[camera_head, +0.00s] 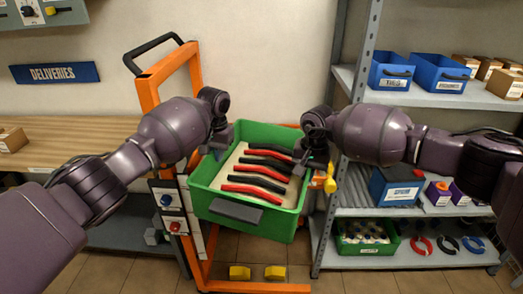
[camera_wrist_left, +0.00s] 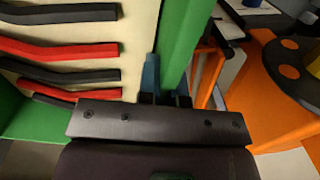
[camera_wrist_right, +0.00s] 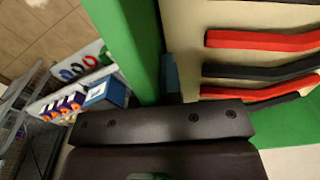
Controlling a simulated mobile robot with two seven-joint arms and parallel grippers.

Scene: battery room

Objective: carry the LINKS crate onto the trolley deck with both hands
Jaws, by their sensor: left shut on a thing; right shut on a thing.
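The green crate (camera_head: 246,222) hangs between my two hands in the middle of the head view, with red and black links (camera_head: 260,178) lying on its pale floor. A dark blank plate is on its front wall. My left gripper (camera_head: 217,142) is shut on the crate's left wall, which also shows in the left wrist view (camera_wrist_left: 183,35). My right gripper (camera_head: 312,160) is shut on the right wall, seen in the right wrist view (camera_wrist_right: 125,40). The orange trolley (camera_head: 150,92) stands behind and left of the crate. Its deck is mostly hidden by the crate.
A grey shelf rack (camera_head: 356,85) stands at the right with blue bins (camera_head: 440,73) and another green crate (camera_head: 367,239) low down. A wooden bench (camera_head: 70,140) is at the left under a DELIVERIES sign (camera_head: 55,73). Yellow blocks (camera_head: 240,272) show low on the trolley.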

